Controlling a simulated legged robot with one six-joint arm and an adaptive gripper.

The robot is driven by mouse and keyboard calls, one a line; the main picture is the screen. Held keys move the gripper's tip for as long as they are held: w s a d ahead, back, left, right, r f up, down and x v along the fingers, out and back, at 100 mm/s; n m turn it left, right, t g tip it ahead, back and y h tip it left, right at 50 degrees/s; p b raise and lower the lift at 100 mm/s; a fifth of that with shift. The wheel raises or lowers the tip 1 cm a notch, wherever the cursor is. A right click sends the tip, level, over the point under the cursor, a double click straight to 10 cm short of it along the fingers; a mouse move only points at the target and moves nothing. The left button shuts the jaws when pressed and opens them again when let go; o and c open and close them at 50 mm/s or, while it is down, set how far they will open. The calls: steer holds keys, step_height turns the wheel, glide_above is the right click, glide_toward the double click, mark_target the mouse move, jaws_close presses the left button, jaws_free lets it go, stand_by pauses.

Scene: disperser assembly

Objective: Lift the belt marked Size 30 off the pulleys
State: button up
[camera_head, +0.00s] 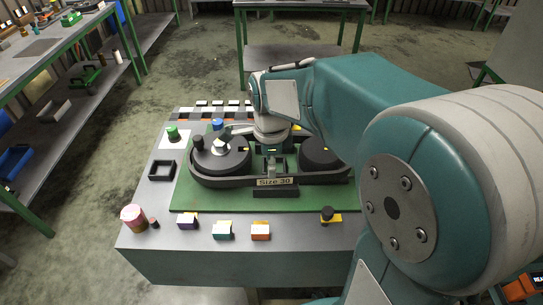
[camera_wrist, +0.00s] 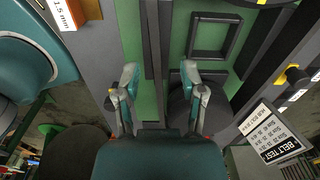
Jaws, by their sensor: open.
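The black belt (camera_head: 232,182) loops around the left pulley (camera_head: 220,157) and the right pulley (camera_head: 318,152) on a green board. Its tag reads Size 30 (camera_head: 275,182) on the near side. My gripper (camera_head: 271,152) hangs over the middle of the loop, between the pulleys; its fingertips are hard to make out in the head view. In the wrist view my gripper (camera_wrist: 160,72) is open, its two fingers apart and nothing held. A dark strip (camera_wrist: 154,45), seemingly the belt, runs between the fingers; whether they touch it is unclear.
Small purple (camera_head: 187,221), teal (camera_head: 223,231) and orange (camera_head: 261,231) blocks line the table's near edge. A belt test sign (camera_wrist: 273,133) shows in the wrist view.

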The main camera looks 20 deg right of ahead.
step_height(320, 180, down, 4)
steer(key=shift+s+a+f, duration=0.1)
steer(key=shift+s, duration=0.05)
jaws_close()
stand_by(0.3)
